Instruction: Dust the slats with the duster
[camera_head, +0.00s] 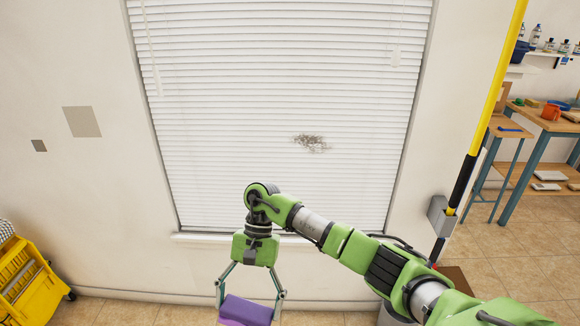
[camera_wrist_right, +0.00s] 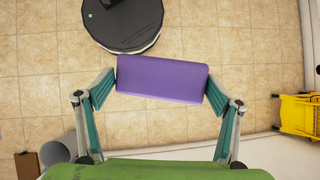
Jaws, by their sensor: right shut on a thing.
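The white slats (camera_head: 270,80) of a closed window blind fill the middle of the head view. A dark grey patch of dust (camera_head: 312,142) lies on them, right of centre. My right gripper (camera_head: 249,301) hangs below the sill, pointing down, left of the dust and well below it. It is shut on a purple block-shaped thing, apparently the duster (camera_head: 246,309). In the right wrist view the purple duster (camera_wrist_right: 162,79) sits between both fingers, over the tiled floor. Its lower end is cut off in the head view. My left gripper is not in view.
A yellow mop wringer bucket (camera_head: 28,285) stands at the far left by the wall. A yellow and black pole (camera_head: 490,100) rises right of the window. Tables (camera_head: 545,122) with items stand at the right. The window sill (camera_head: 210,238) juts out slightly.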

